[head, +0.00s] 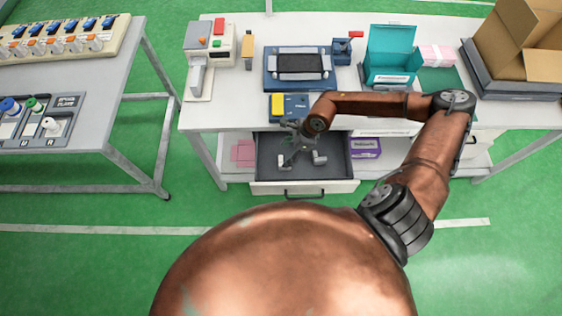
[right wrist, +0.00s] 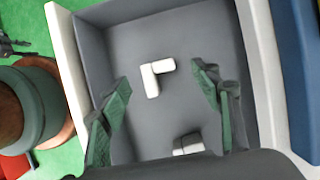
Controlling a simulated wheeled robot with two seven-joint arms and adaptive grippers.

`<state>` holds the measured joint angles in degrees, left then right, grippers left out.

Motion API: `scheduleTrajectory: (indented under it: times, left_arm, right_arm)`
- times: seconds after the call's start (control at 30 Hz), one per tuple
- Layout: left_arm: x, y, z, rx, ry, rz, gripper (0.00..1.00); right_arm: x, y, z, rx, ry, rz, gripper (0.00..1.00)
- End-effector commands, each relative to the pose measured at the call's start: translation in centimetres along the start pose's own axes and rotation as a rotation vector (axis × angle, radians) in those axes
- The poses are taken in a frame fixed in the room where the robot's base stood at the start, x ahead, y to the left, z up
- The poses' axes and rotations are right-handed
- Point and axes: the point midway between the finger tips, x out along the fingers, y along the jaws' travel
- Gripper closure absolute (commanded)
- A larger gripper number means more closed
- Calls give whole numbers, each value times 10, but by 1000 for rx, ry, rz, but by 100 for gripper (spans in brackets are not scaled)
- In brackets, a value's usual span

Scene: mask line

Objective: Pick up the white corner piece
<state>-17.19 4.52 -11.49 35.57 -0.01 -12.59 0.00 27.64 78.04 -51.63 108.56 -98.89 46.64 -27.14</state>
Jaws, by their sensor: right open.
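The white corner piece (right wrist: 152,82) is a small L shape on the grey floor of the open drawer (head: 262,170). In the head view the white corner piece (head: 281,161) shows at the drawer's left side, partly beside my gripper. My right gripper (head: 298,143) is over the drawer. In the right wrist view my right gripper (right wrist: 161,76) has its two green-padded fingers spread wide and empty, with the corner piece between their tips in the picture. The height between them is hard to tell. My left gripper is not in view.
A second whitish-grey piece (right wrist: 188,144) lies in the drawer, nearer the gripper's base in the wrist view. The drawer walls and the tabletop (head: 225,118) edge surround the gripper. A yellow-and-blue device (head: 290,106) stands on the tabletop behind it. A purple box (head: 366,148) sits right of the drawer.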

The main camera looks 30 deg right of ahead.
Motion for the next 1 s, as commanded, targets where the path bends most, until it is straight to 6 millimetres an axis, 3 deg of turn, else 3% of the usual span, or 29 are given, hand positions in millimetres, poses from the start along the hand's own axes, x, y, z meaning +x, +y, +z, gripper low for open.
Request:
scheduleTrajectory:
  times: [0.2,0.6,0.83,1.0]
  left_arm:
    - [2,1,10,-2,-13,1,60]
    - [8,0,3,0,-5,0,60]
    - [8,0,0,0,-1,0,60]
    - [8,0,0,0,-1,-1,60]
  right_arm:
    - [20,2,-5,9,-2,0,42]
    - [68,4,-11,9,-5,2,42]
    - [69,4,-10,7,-5,1,43]
    - [69,4,-10,6,-5,2,54]
